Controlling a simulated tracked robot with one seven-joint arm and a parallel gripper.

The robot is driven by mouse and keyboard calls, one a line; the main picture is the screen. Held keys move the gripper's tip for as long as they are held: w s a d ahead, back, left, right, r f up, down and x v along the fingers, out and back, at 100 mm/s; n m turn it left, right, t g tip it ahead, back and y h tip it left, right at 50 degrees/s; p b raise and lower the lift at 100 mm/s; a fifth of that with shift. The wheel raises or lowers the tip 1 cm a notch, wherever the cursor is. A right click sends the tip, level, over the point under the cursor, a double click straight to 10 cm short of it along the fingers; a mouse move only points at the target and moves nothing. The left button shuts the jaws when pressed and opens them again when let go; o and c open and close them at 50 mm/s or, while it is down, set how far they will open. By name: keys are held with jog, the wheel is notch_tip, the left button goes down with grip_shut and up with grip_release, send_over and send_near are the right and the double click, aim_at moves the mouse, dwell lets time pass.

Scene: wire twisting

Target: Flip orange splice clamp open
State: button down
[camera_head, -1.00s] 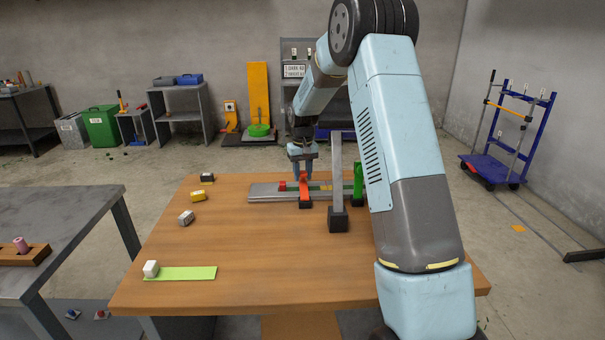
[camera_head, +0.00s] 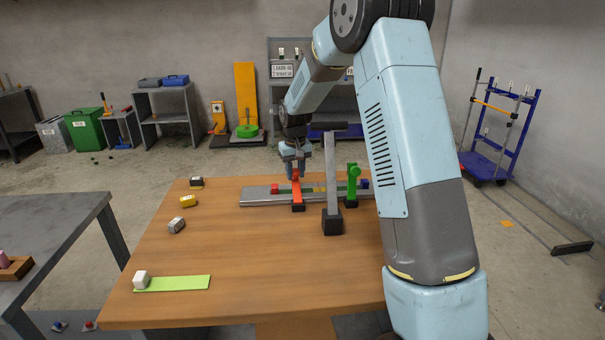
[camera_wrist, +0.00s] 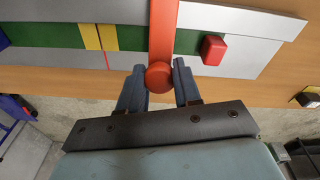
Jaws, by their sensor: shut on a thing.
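The orange splice clamp (camera_head: 297,191) stands on the front edge of a long grey fixture (camera_head: 255,197) at the back of the table. Its arm looks upright in the head view. In the wrist view its orange bar (camera_wrist: 163,35) ends in a round knob (camera_wrist: 159,76) between my fingers. My gripper (camera_head: 294,166) is shut on this knob end, with one blue-grey finger on each side; it also shows in the wrist view (camera_wrist: 160,72). The clamp's hinge is too small to make out.
A grey post (camera_head: 332,190) on a dark block stands right of the clamp, close to my arm. A green clamp (camera_head: 352,186) is behind it. A small red block (camera_wrist: 213,50) sits beside the orange bar. The table's front middle is clear.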

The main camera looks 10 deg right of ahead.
aim_at(296, 187)
jog(key=shift+s+a+r, duration=0.15)
jog(key=shift+s+r, duration=0.3)
jog(key=shift+r, duration=0.2)
jog(key=shift+s+a+r, duration=0.1)
jog(key=shift+s+r, duration=0.35)
jog(key=shift+r, duration=0.15)
jog(key=shift+s+a+r, duration=0.1)
jog(key=shift+s+r, duration=0.2)
jog(key=shift+s, duration=0.4)
jog(key=shift+s+f, duration=0.1)
jog(key=c, duration=1.1)
grip_release()
jog(key=o, duration=0.3)
